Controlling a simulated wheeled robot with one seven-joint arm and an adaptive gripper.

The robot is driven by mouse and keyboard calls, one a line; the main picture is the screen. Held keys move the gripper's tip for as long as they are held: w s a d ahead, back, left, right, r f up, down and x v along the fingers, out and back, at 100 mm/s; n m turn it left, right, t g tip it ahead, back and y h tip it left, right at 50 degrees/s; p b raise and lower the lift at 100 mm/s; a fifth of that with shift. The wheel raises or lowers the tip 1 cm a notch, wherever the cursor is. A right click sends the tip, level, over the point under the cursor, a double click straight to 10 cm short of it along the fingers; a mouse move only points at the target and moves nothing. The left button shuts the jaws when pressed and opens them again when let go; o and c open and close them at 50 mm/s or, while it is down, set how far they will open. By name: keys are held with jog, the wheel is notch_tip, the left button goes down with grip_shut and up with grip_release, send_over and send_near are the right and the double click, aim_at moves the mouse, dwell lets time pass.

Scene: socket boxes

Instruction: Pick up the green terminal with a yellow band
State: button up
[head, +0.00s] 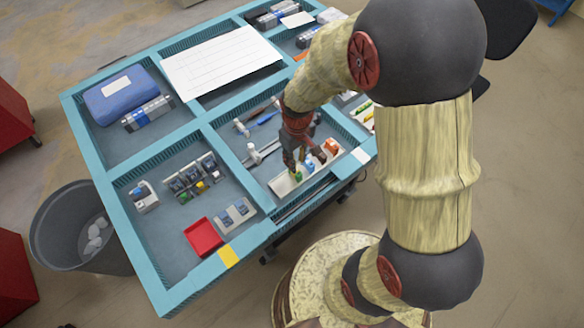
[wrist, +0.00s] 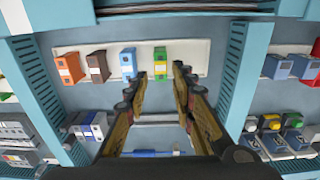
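The green terminal with a yellow band (wrist: 160,61) stands on a long white strip or tray (wrist: 203,55) in the wrist view. It is at one end of a row with a blue (wrist: 129,62), a brown (wrist: 97,66) and an orange terminal (wrist: 69,68). My gripper (wrist: 160,76) is open, with one fingertip on either side of the green terminal in the picture. I cannot tell whether they touch it. In the head view, my gripper (head: 291,163) points down over the near end of the white tray (head: 283,185); the green terminal (head: 298,176) shows just beside it, partly hidden.
The blue-rimmed table (head: 145,155) is split into compartments by raised dividers. A red tray (head: 203,237) and grey socket pieces (head: 235,215) lie in the front left compartment. White-capped tools (head: 254,152) lie just left of my gripper. A grey bin (head: 82,225) stands beside the table.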

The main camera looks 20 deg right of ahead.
notch_tip(320, 180, down, 8)
jog(key=shift+w+a+r+b, duration=0.1)
jog(key=shift+r+b, duration=0.1)
jog(key=shift+b, duration=0.8)
grip_shut()
